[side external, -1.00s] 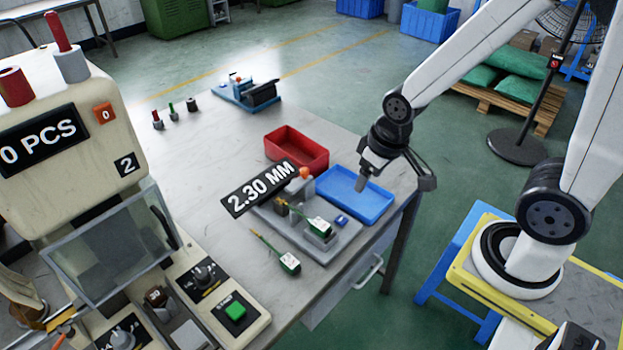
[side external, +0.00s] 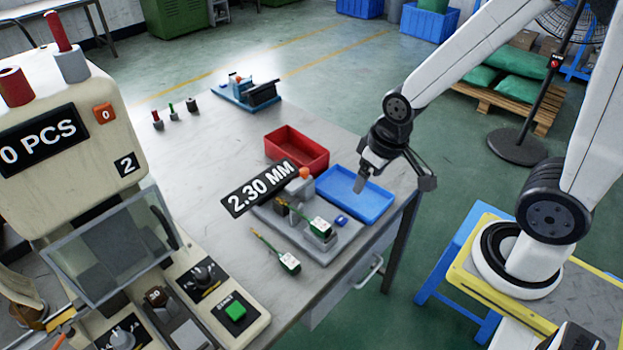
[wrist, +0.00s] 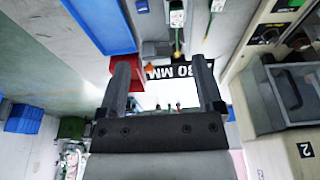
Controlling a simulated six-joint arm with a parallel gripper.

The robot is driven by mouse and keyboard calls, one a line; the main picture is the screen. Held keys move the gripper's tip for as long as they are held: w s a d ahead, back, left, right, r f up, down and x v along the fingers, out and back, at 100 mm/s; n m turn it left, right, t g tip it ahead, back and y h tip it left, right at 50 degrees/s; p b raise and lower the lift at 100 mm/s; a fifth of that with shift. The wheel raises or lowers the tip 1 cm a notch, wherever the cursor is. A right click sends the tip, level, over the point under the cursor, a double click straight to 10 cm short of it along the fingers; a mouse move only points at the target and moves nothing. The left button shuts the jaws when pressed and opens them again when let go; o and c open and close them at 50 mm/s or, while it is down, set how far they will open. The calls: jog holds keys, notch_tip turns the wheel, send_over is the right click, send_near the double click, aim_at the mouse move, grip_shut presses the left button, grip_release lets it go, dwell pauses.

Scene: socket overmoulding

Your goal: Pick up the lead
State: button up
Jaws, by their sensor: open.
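One lead (side external: 276,252) lies on the bench in front of the grey gauge fixture. It has a white-and-green block at its near end and a thin yellow-green wire. A second similar lead (side external: 319,228) sits on the fixture (side external: 262,213). Both leads also show at the top of the wrist view, the loose one (wrist: 177,22) and part of the other (wrist: 142,8). My gripper (side external: 359,186) is above the blue tray, to the right of both leads and apart from them. In the wrist view its two fingers (wrist: 165,88) stand apart with nothing between them.
The blue tray (side external: 338,199) looks empty, and a red bin (side external: 298,148) stands behind it. A "2.30 MM" display (side external: 261,187) rises over the fixture. A moulding machine (side external: 60,110) with a clear guard fills the left. The bench's middle left (side external: 200,180) is clear.

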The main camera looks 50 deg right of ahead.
jog(key=t, duration=0.7)
send_over(323, 226)
jog(key=s, duration=0.2)
jog(key=shift+m, duration=0.3)
notch_tip(323, 226, down, 14)
jog(key=shift+d+r, duration=0.1)
jog(key=shift+s+f+t, duration=0.3)
jog(key=shift+f+t, duration=0.1)
jog(key=shift+f, duration=0.25)
jog(key=shift+s+f+t, duration=0.5)
jog(key=shift+f+t, duration=0.05)
jog(key=shift+t, duration=0.05)
jog(key=shift+s+f+t, duration=0.3)
jog(key=shift+s+t, duration=0.2)
jog(key=shift+s, duration=0.15)
jog(key=shift+s+f+t, duration=0.1)
jog(key=shift+s+t, duration=0.4)
jog(key=shift+s, duration=0.05)
